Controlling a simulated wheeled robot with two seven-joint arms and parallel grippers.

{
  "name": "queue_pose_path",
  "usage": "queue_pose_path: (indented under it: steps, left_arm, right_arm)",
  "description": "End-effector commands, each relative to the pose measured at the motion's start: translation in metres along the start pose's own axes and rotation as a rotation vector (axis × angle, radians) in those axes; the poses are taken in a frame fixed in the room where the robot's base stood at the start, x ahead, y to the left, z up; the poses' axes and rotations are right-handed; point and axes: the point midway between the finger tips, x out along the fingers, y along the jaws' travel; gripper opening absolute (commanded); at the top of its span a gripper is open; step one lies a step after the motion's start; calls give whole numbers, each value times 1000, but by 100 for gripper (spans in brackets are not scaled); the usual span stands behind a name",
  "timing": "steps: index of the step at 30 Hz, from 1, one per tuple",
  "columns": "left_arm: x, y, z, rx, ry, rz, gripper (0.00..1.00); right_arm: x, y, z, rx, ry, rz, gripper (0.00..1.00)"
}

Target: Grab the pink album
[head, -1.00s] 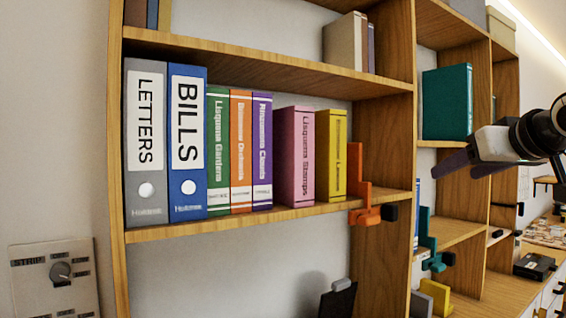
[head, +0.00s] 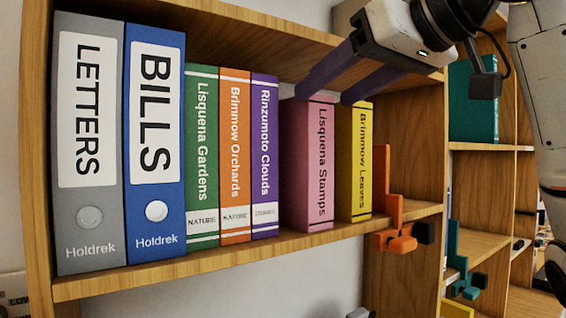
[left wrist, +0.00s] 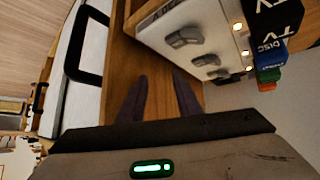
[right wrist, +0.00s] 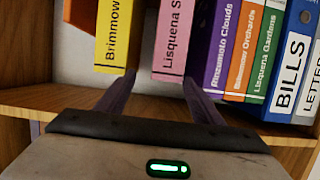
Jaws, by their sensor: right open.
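The pink album (head: 308,165), lettered "Lisquena Stamps", stands upright on the shelf between the purple book (head: 265,160) and the yellow book (head: 355,165), with gaps on both sides. My right gripper (head: 323,99) is open. Its fingers reach in at the album's top edge, one toward each side. In the right wrist view the pink album (right wrist: 173,40) shows between the two fingertips (right wrist: 158,77); contact cannot be told. My left gripper (left wrist: 157,74) is open and empty, seen only in the left wrist view, near a wooden surface and a white panel with knobs (left wrist: 190,38).
Grey LETTERS (head: 90,215) and blue BILLS (head: 155,185) binders, with green (head: 201,150) and orange (head: 235,150) books, fill the left of the shelf. An orange bracket-like piece (head: 395,242) is at the right shelf edge. The shelf board above limits headroom.

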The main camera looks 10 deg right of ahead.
Motion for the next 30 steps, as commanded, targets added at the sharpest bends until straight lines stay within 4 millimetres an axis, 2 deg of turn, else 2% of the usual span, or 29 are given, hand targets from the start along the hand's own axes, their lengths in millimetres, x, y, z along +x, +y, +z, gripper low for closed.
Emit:
queue_pose_path:
  steps: [2,9,17,24,30]
  left_arm:
    - [-2,1,4,-2,-9,1,31]
    - [-7,3,17,-6,-38,3,31]
    - [-8,4,18,-6,-40,4,31]
    - [-10,4,15,-6,-38,4,31]
    - [-9,4,12,-5,-32,4,31]
  right_arm:
    - [4,-2,0,-2,-1,-3,61]
    - [39,-2,0,-1,-3,-3,61]
    - [61,-5,1,-2,-3,-3,61]
    - [95,-10,1,0,-3,-3,61]
    - [104,-10,2,-1,0,-2,61]
